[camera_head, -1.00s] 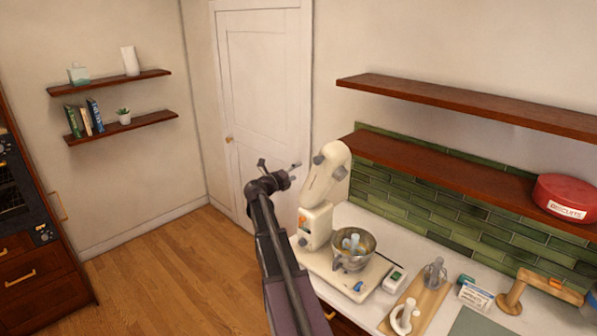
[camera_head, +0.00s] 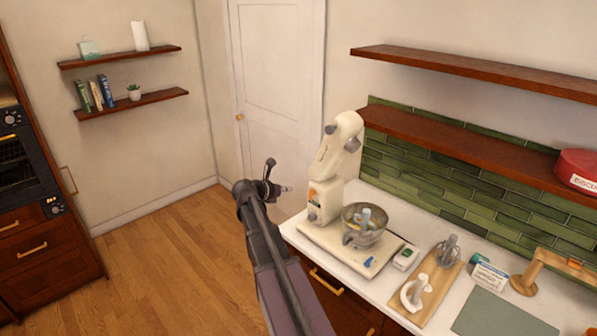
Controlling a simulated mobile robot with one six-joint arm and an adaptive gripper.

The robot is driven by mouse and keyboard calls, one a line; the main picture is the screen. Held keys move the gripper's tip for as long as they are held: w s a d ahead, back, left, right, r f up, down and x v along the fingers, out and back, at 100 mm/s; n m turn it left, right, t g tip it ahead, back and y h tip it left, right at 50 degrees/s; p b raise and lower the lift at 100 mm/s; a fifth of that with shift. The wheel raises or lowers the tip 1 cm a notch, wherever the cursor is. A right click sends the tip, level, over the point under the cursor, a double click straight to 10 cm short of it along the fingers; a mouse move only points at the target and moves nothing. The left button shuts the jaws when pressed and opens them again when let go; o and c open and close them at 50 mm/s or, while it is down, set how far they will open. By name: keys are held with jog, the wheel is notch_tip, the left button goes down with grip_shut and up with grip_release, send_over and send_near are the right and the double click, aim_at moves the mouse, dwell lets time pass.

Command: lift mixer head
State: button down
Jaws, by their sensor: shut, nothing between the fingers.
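The cream stand mixer stands on the left end of the white counter, and its head (camera_head: 336,146) is tilted up high above the body (camera_head: 325,200). A metal bowl (camera_head: 360,238) sits on the mixer's base (camera_head: 340,250), with a pale blue-and-white thing inside it. My gripper (camera_head: 287,189) is shut and empty, to the left of the mixer body and below the raised head. It appears apart from the mixer; the exact gap in depth is unclear.
Right of the mixer are a small white-and-green box (camera_head: 405,257), a wooden board (camera_head: 432,290) with mixer attachments, and a grey-green mat (camera_head: 505,316). A wooden shelf (camera_head: 450,151) runs above the counter. The floor on the left is clear.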

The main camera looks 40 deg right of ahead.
jog(key=s+a+f+m+y+b, duration=0.4)
jog(key=a+f+m, duration=0.3)
jog(key=a+f, duration=0.3)
jog(key=s+a+f+m+g+y+b, duration=0.1)
jog(key=s+a+f+m+y+b, duration=0.4)
jog(key=a, duration=1)
jog(key=s+a+f+m+y+b, duration=0.4)
jog(key=s+a+f+m+b, duration=0.3)
jog(key=a+f+m, duration=0.3)
notch_tip(320, 180, down, 5)
jog(key=a+b, duration=0.1)
jog(key=a, duration=0.1)
jog(key=shift+s+a+r, duration=0.15)
jog(key=shift+s+a, duration=0.2)
jog(key=shift+s, duration=0.05)
jog(key=shift+s, duration=0.1)
